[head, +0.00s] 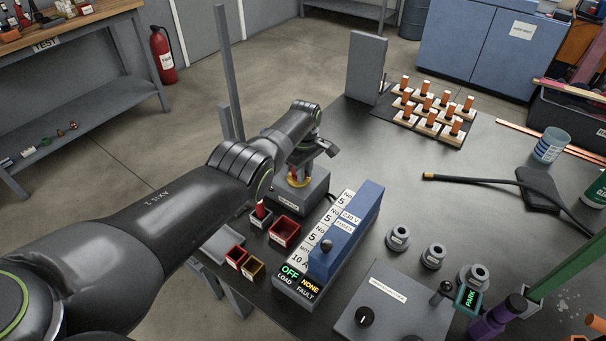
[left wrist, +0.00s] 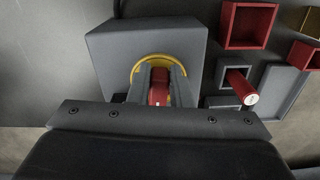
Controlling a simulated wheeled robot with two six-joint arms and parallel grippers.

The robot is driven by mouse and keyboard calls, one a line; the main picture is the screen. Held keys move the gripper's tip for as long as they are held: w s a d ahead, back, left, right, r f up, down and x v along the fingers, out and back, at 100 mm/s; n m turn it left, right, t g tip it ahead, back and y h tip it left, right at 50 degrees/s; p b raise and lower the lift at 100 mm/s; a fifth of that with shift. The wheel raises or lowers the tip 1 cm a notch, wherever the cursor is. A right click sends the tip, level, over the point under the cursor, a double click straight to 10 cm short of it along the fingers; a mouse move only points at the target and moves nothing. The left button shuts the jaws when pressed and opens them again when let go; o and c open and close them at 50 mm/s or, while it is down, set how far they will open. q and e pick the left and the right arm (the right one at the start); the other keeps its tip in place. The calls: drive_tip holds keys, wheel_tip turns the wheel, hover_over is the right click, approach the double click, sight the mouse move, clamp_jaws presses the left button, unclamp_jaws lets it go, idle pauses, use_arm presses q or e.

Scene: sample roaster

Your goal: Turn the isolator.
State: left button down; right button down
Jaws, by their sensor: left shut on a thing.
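The isolator is a grey box (head: 312,194) on the table's near left part, with a yellow ring (head: 294,184) on it. In the left wrist view the grey box (left wrist: 110,50) shows the yellow ring (left wrist: 139,67) around a red handle (left wrist: 158,94). My left gripper (head: 300,172) is over the isolator, reaching down to it. In the left wrist view its two fingers (left wrist: 160,84) stand on either side of the red handle and are shut on it. The fingers hide part of the handle and ring. My right gripper is not in view.
Beside the isolator stand small red bins (head: 285,231) and a brown one (head: 253,268). To the right is a fuse unit with a blue cover (head: 347,232) and a display reading OFF and NONE. A grey upright panel (head: 366,67) stands behind. The dark table's middle is mostly clear.

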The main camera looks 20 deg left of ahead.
use_arm(q)
drive_tip(key=shift+w+n, duration=0.15)
drive_tip(key=shift+n, duration=0.35)
drive_tip(key=shift+r, duration=0.1)
drive_tip(key=c, duration=1.3)
unclamp_jaws()
wheel_tip(320, 180, up, 6)
drive_tip(key=p, duration=0.4)
drive_tip(key=shift+r, duration=0.25)
wheel_tip(320, 180, up, 11)
drive_tip(key=shift+f, duration=0.1)
